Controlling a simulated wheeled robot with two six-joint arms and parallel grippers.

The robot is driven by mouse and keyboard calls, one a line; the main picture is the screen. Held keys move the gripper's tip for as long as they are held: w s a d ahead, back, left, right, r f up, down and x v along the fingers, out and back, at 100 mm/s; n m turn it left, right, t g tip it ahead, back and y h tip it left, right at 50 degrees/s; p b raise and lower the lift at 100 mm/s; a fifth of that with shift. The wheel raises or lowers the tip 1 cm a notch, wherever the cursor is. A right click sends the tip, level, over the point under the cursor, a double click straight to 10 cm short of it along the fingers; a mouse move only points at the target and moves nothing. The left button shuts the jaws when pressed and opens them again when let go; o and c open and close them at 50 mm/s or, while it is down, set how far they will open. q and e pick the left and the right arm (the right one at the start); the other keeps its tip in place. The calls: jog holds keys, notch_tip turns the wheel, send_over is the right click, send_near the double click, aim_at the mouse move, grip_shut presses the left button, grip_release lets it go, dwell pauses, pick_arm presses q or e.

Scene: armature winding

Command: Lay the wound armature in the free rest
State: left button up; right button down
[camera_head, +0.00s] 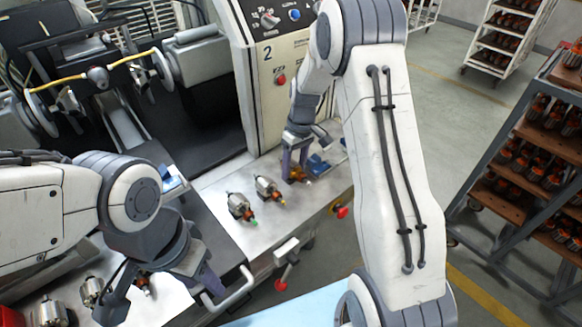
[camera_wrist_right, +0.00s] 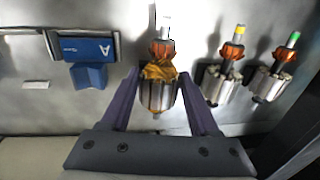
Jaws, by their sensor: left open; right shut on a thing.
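My right gripper (camera_wrist_right: 160,95) is shut on the wound armature (camera_wrist_right: 157,88), which has orange-copper windings, a steel core and a pale shaft tip. In the head view the right gripper (camera_head: 295,163) holds it low over the metal bench top; I cannot tell whether it touches the bench. An empty blue rest (camera_wrist_right: 88,72) with a label "A" stands just left of the gripper in the wrist view. It shows small and partly hidden in the head view (camera_head: 318,163). My left gripper (camera_head: 160,292) is open at the lower left, apart from the armature.
The winding machine (camera_head: 265,75) is behind the bench. More armatures (camera_head: 91,291) lie near my left gripper. A loaded rack (camera_head: 535,170) is at right.

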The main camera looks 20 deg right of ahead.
pick_arm(q)
jog(key=shift+s+f+b, duration=0.2)
jog(key=shift+f+b, duration=0.25)
jog(key=shift+b, duration=0.1)
pick_arm(e)
jog(key=shift+s+a+f, duration=0.1)
jog(key=shift+s+f, duration=0.15)
jog(key=shift+f, duration=0.55)
jog(key=shift+c, duration=0.3)
grip_release()
jog(key=shift+w+d+r+b, duration=0.15)
jog(key=shift+w+r+b, duration=0.1)
jog(key=shift+r, duration=0.3)
jog(key=shift+w+d+r+b, duration=0.1)
jog(key=shift+d+r+b, duration=0.1)
jog(key=shift+r, duration=0.3)
jog(key=r, duration=0.5)
jog(key=r+b, duration=0.1)
jog(key=r, duration=0.2)
jog(key=shift+w+d+r, duration=0.1)
jog(key=shift+d+r, duration=0.05)
jog(key=shift+d, duration=0.15)
pick_arm(q)
jog(key=shift+w+f, duration=0.2)
jog(key=shift+f, duration=0.4)
jog(key=shift+w+f, duration=0.15)
jog(key=shift+f, duration=0.4)
pick_arm(e)
jog(key=shift+r, duration=0.65)
